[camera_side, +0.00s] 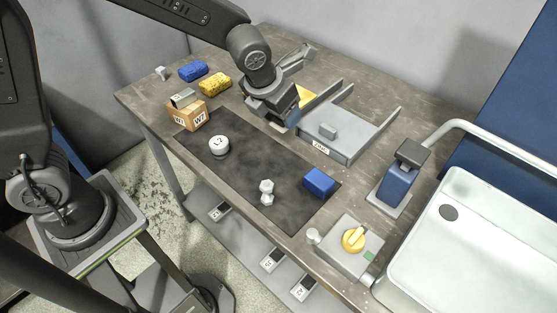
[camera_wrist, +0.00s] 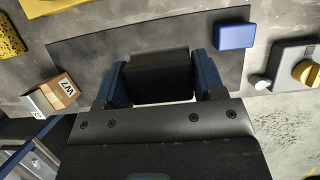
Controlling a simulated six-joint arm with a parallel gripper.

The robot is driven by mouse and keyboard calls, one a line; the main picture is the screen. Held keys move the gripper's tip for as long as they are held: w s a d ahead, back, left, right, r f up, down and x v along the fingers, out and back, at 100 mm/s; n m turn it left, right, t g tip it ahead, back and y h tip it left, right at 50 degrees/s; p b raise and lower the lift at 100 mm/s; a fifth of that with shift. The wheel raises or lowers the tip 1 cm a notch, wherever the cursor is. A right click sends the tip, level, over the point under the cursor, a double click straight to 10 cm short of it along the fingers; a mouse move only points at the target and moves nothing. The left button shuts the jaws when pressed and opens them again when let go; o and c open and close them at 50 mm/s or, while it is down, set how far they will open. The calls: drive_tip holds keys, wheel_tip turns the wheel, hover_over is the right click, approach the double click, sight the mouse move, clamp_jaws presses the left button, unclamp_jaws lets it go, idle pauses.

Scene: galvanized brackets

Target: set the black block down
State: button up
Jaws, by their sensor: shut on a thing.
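My gripper (camera_side: 288,122) is over the back edge of the dark mat (camera_side: 245,165), beside the grey tray in the side view. In the wrist view, its blue-padded fingers (camera_wrist: 160,80) are shut on the black block (camera_wrist: 158,72), one on each side. The block shows as a dark box with the mat (camera_wrist: 85,55) behind it. In the side view the gripper mostly hides the block, and I cannot tell whether it touches the mat.
On the mat are a white L2 cylinder (camera_side: 218,146), a bolt-like grey piece (camera_side: 267,190) and a blue block (camera_side: 319,182). A grey tray (camera_side: 350,147), cardboard box (camera_side: 188,117) and yellow-knobbed switch box (camera_side: 345,254) stand around it. The mat's middle has free room.

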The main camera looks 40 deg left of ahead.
sight(283, 157)
wheel_tip(283, 157, down, 12)
idle(0.6)
drive_tip(key=shift+f, duration=0.2)
drive_tip(key=o, duration=0.9)
drive_tip(key=shift+r, duration=0.15)
